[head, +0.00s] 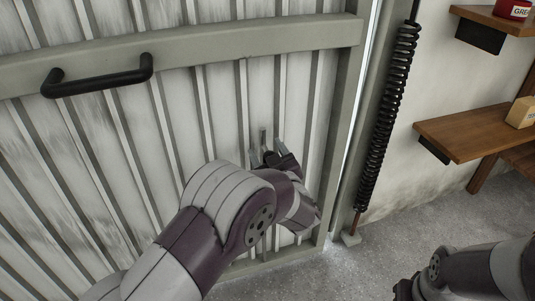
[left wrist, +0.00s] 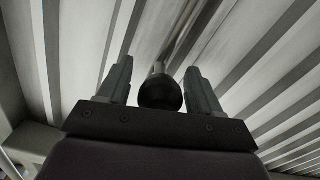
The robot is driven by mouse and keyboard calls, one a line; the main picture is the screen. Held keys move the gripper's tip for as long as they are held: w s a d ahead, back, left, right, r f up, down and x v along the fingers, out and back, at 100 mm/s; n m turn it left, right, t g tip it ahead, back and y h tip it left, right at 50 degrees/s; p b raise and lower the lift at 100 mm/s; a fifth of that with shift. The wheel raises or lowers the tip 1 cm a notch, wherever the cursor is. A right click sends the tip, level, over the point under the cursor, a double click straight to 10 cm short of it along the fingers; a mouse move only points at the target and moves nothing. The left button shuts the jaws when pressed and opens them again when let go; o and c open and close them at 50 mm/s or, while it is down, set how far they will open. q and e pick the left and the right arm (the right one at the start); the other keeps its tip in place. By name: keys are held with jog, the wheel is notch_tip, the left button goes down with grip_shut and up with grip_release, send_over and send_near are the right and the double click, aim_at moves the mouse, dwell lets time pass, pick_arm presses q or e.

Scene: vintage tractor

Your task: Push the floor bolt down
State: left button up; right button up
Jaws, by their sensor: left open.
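The floor bolt shows in the left wrist view as a dark round knob (left wrist: 160,92) on a pale rod, in front of the ribbed door. The two fingers of my left gripper (left wrist: 157,88) stand apart on either side of the knob, with a gap on each side. In the head view my left gripper (head: 268,150) is low on the door near its right edge, and my arm hides most of the bolt. My right arm is at the lower right corner; a dark part at its end (head: 402,289) is cut off by the frame, so its jaw state is unclear.
The ribbed door (head: 110,140) has a black bar handle (head: 98,78) at the upper left. A black coil spring (head: 388,115) hangs right of the door frame. Wooden shelves (head: 465,132) stick out from the wall at right. The concrete floor (head: 350,270) between my arms is clear.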

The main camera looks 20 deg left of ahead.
pick_arm(q)
grip_shut()
notch_tip(320, 180, down, 4)
jog(key=shift+r+b, duration=0.15)
jog(key=shift+b, duration=0.35)
grip_release()
jog(key=shift+d, duration=0.1)
